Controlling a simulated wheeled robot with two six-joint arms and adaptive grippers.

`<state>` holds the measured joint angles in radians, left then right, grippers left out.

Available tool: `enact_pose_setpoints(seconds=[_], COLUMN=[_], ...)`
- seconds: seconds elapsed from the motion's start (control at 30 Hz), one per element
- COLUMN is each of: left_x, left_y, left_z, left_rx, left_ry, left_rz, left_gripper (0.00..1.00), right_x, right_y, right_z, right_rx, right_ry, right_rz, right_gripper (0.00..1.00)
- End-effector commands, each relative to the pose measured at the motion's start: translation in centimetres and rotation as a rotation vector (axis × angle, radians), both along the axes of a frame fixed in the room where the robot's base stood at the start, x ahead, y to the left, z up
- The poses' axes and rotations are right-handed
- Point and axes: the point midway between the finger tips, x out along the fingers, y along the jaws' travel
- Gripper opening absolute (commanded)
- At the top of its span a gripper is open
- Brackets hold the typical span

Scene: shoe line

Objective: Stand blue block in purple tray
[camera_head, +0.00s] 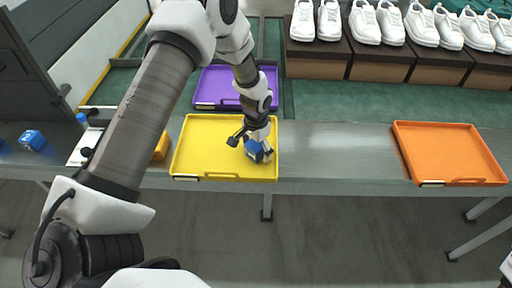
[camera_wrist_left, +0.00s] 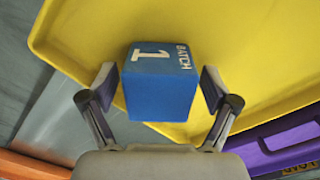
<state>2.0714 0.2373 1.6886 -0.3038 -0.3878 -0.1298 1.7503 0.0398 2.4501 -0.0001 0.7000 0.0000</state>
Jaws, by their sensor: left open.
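A blue block (camera_head: 258,151) is at the yellow tray (camera_head: 200,150), on its right part. In the left wrist view the blue block (camera_wrist_left: 160,92) shows white lettering, "BATCH 1". My left gripper (camera_head: 254,145) reaches down over the yellow tray at this block. Its open fingers (camera_wrist_left: 160,86) stand on either side of the block, with a gap visible at each side. The purple tray (camera_head: 215,88) lies behind the yellow tray, its bare floor partly hidden by my left arm. My right gripper is not in view.
An empty orange tray (camera_head: 450,152) is at right. White shoes (camera_head: 420,25) stand on boxes behind.

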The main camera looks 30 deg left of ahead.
Motion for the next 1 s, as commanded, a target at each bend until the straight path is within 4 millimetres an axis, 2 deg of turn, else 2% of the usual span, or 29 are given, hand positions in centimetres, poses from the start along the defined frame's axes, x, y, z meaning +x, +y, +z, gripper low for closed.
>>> enact_pose_setpoints(seconds=[0.17,0.23,0.37,0.4,0.47,0.5,0.77,1.0], left_x=[0.0,0.0,0.0,0.0,0.0,0.0,0.0,0.1], left_y=[0.0,0.0,0.0,0.0,0.0,0.0,0.0,0.0], left_z=[-0.1,-0.1,-0.1,-0.1,-0.1,-0.1,0.1,2.1], left_rx=[0.0,0.0,0.0,0.0,0.0,0.0,0.0,-0.001], left_ry=[-0.001,-0.001,-0.001,-0.001,-0.001,-0.001,-0.002,-0.004], left_rz=[0.0,0.0,0.001,0.0,0.001,0.001,0.001,0.001], left_gripper=[0.88,0.7,0.24,0.19,0.19,0.12,0.12,0.12], right_x=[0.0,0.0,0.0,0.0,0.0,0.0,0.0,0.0], right_y=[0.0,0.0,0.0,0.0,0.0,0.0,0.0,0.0], right_z=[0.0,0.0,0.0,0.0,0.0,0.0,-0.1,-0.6], right_rx=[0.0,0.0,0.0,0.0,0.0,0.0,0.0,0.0], right_ry=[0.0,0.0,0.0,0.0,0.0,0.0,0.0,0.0], right_rz=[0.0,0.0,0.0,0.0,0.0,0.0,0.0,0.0], right_gripper=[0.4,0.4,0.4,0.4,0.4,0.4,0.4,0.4])
